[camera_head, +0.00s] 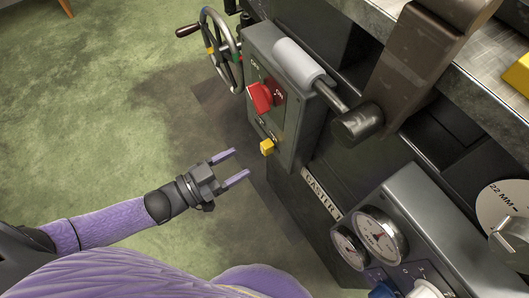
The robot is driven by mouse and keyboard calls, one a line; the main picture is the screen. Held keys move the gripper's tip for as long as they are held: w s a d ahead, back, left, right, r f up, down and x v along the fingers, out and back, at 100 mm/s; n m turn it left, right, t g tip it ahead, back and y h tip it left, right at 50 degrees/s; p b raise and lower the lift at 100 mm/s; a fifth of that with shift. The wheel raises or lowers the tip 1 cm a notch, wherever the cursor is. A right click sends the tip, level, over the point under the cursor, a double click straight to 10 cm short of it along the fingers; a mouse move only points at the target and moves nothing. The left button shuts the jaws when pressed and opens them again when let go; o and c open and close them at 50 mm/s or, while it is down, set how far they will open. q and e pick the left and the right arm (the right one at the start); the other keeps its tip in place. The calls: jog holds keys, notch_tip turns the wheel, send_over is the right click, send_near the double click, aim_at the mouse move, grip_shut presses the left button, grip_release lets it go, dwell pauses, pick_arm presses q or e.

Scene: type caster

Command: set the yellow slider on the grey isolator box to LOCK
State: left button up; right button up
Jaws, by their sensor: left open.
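The grey isolator box (298,129) stands on the side of the dark machine, at the upper middle of the head view. A red rotary handle (260,97) sits on its face. The small yellow slider (267,147) sits low on the same face, under the red handle; the small lettering beside it is too small to read. My left gripper (236,166) is open and empty, with its two purple fingers pointing right, a little below and left of the yellow slider and apart from it. My right gripper is not in view.
A spoked handwheel (222,50) is left of the box. A grey cylinder on a lever (298,65) juts out above the box's right side. A gauge panel (407,200) with dials is at lower right. The green floor (110,110) at left is mostly clear.

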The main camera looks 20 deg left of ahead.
aim_at(262, 149)
pick_arm(q)
jog(key=b+x, duration=0.2)
jog(key=x, duration=0.4)
jog(key=shift+w+d+f, duration=0.15)
jog(key=shift+w, duration=0.15)
jog(key=shift+w+d, duration=0.15)
grip_shut()
dwell(0.4)
dwell(0.4)
